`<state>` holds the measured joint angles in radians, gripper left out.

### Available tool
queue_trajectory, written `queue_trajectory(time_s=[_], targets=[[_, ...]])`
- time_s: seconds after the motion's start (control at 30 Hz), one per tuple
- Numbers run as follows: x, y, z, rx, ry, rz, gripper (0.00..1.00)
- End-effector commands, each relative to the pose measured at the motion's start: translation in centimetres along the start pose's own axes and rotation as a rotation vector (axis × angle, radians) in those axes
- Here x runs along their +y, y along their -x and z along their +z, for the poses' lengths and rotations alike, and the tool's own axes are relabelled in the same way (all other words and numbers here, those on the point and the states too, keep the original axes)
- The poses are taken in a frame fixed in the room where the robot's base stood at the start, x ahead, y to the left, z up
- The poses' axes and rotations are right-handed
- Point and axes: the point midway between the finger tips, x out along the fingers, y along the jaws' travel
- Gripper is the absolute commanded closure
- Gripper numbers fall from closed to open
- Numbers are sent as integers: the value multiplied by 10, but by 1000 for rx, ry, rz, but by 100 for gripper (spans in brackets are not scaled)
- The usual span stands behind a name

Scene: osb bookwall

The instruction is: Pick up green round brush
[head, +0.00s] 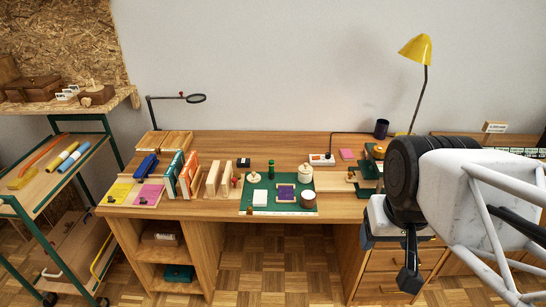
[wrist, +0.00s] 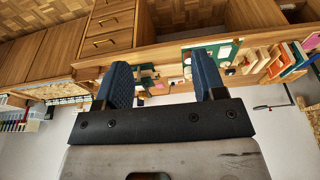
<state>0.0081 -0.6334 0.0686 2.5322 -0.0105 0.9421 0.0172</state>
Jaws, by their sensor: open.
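A small upright green round object (head: 271,169), which may be the green round brush, stands at the back of the green mat (head: 246,206) on the wooden desk. It is too small for me to make out bristles. My gripper (wrist: 161,75) is open and empty, with its two blue fingers spread wide in the wrist view. In the head view my arm is at the right, in front of the desk's drawers, well apart from the green object. The wrist view looks upside down and shows the desk beyond the fingers; I cannot pick out the brush there.
On the mat are a white block (head: 260,198), a purple piece (head: 286,192), a cream round pot (head: 305,173) and a brown cup (head: 308,199). Books (head: 189,175) stand at the left. A yellow lamp (head: 416,50) rises at the back right. A shelf cart (head: 40,190) is far left.

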Motion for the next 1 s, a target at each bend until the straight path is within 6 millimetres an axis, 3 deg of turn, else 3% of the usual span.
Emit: queue_trajectory(time_s=[0.37,0.57,0.77,1.0], targets=[[0,0,-2,0,2,0,44],[-2,1,-17,-4,20,-3,44],[-8,1,-53,-13,66,-11,44],[-20,-5,-112,-24,138,-24,44]])
